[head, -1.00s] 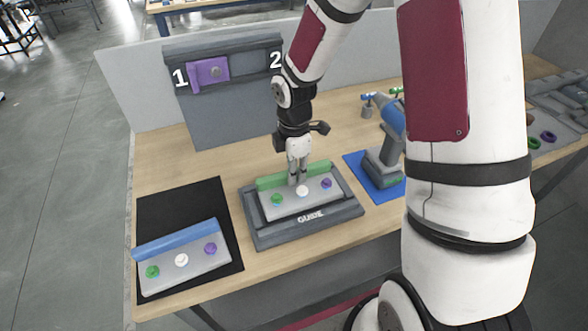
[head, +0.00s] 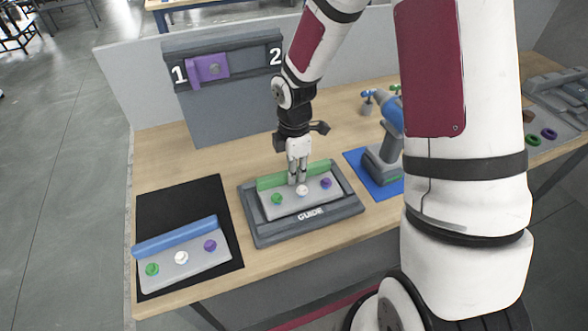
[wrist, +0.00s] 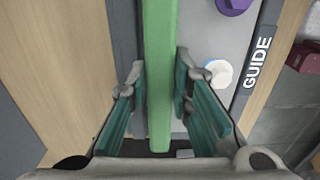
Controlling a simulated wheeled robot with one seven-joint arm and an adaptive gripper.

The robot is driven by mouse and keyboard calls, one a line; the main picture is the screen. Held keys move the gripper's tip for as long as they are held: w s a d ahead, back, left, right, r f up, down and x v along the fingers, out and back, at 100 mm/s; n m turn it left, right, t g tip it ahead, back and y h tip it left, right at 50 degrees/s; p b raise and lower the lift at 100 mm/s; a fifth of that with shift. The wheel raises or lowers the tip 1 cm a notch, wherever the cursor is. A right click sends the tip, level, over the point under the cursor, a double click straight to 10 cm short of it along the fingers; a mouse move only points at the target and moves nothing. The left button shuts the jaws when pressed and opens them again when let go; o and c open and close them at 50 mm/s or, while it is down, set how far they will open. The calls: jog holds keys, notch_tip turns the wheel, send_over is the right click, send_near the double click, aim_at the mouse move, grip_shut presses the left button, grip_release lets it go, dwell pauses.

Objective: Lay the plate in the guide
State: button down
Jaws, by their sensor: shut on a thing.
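A grey plate (head: 312,192) with a green upright rib (head: 272,182) and green, white and purple knobs is over the grey guide (head: 262,238), within its raised frame. The plate looks about level. I cannot tell whether it rests fully on the guide floor. My gripper (head: 298,182) points down and is shut on the green rib near its middle. In the wrist view the rib (wrist: 160,70) runs between the two teal-padded fingers (wrist: 160,105). The guide's labelled edge (wrist: 258,60) shows to the right there.
A second plate (head: 200,262) with a blue rib lies on a black mat (head: 190,212) at left. A drill (head: 388,140) stands on a blue mat at right. A panel (head: 228,110) marked 1 and 2, with a purple piece (head: 205,70), stands behind. Bare wood surrounds the guide.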

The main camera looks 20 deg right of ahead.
jog(key=shift+f, duration=0.45)
dwell(0.5)
jog(key=c, duration=1.4)
grip_release()
jog(key=shift+o, duration=0.2)
jog(key=o, duration=0.5)
jog(key=shift+r, duration=0.25)
jog(key=shift+r+p, duration=0.3)
jog(key=shift+r, duration=0.05)
